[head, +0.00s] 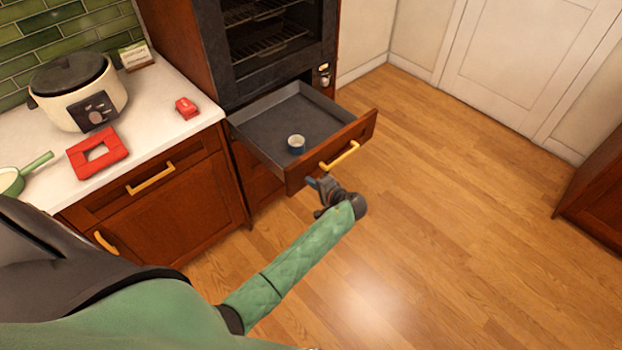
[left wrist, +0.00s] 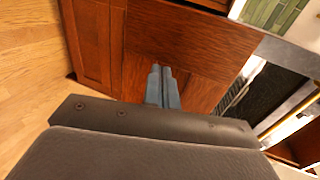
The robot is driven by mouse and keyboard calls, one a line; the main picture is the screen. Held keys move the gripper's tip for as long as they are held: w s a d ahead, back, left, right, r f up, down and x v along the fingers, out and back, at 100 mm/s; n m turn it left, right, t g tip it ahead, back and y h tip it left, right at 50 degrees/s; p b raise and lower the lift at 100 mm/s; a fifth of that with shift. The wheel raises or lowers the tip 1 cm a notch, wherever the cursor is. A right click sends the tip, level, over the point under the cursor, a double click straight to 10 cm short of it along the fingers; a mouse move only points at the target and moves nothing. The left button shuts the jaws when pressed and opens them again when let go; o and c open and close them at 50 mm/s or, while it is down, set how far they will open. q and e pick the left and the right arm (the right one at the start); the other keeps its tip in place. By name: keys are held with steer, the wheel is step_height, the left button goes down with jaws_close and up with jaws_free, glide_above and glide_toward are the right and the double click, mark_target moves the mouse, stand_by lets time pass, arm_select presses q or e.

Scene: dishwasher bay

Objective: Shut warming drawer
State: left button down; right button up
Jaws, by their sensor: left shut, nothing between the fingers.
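The warming drawer (head: 360,129) stands pulled out below the oven, with a dark tray inside, a wooden front and a brass handle (head: 340,156). A small white and blue cup (head: 296,144) stands in it, near the front. My left gripper (head: 314,183) is shut and empty, close to the lower left part of the drawer front, left of the handle. I cannot tell whether it touches the front. In the left wrist view the closed blue-grey fingers (left wrist: 162,86) point at reddish wood panels. My right gripper is not in view.
The oven (head: 275,50) with wire racks is above the drawer. The counter at left holds a rice cooker (head: 78,92), a red frame (head: 98,152), a small red item (head: 187,108) and a green-handled pan (head: 12,181). The wood floor right of the drawer is clear.

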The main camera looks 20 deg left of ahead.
arm_select(q)
steer(key=shift+w+a, duration=0.1)
steer(key=shift+a, duration=0.2)
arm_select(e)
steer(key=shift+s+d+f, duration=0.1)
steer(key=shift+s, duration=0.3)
